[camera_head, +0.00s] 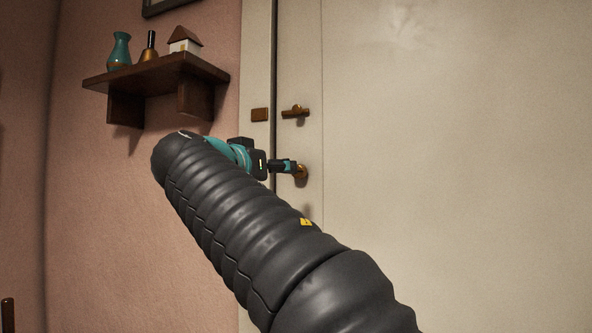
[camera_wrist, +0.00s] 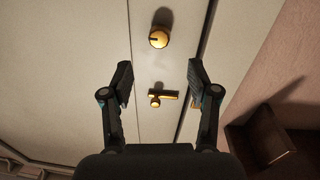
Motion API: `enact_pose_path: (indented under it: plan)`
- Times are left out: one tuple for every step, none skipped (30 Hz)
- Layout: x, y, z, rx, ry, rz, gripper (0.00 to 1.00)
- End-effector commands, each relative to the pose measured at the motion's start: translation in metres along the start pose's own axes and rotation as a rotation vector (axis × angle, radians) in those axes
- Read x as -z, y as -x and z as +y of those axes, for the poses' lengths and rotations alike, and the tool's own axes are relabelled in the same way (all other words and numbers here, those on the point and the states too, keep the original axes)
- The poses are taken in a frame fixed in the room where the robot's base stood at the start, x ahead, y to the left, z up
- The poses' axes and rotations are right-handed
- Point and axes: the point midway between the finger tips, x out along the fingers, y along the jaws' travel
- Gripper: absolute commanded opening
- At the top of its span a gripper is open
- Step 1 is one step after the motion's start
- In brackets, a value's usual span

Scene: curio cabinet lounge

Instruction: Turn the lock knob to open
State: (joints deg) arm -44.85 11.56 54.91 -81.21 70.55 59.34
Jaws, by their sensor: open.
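A round brass knob (camera_head: 302,173) with a dark line across its face is on the pale door. It also shows at the top of the wrist view (camera_wrist: 159,38). A brass bar-shaped latch with a small round grip (camera_head: 295,112) sits above it on the door; it appears below the knob in the wrist view (camera_wrist: 157,99), where the picture is upside down. My gripper (camera_head: 288,166) is open and empty. In the head view its fingertips overlap the round knob's left side. In the wrist view the knob lies beyond the fingertips (camera_wrist: 160,75), not between them. Contact cannot be told.
A wooden shelf (camera_head: 155,72) on the pink wall holds a teal vase (camera_head: 119,50), a bell (camera_head: 149,48) and a small house (camera_head: 185,41). The door's right side is clear.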

Motion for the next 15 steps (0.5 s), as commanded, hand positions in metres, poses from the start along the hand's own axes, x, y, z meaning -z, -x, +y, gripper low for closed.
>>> enact_pose_path:
  plan:
    - [0.002,-0.011,0.001,-0.004,0.001,0.000,0.60]
    - [0.002,-0.017,0.001,-0.004,0.001,-0.001,0.60]
    - [0.002,-0.025,0.001,-0.003,0.001,-0.001,0.60]
    - [0.002,-0.030,0.001,-0.003,0.001,-0.001,0.60]
    - [0.001,-0.036,0.001,-0.004,0.001,-0.002,0.60]
    - [0.002,-0.043,0.002,-0.003,0.001,-0.001,0.60]
    - [0.002,-0.049,0.001,-0.003,0.002,-0.001,0.60]
    - [0.001,-0.054,0.001,-0.003,0.002,-0.002,0.60]
    - [0.001,-0.060,0.001,-0.002,0.002,-0.001,0.60]
    - [0.001,-0.065,0.001,-0.001,0.001,-0.001,0.60]
    - [0.001,-0.069,0.002,-0.002,0.001,-0.002,0.60]
    - [0.001,-0.074,0.001,-0.002,0.001,-0.001,0.60]
    - [0.001,-0.077,0.001,-0.001,0.001,-0.001,0.60]
    - [0.001,-0.081,0.000,0.000,0.002,-0.001,0.60]
    - [0.001,-0.084,0.001,-0.001,0.002,-0.001,0.60]
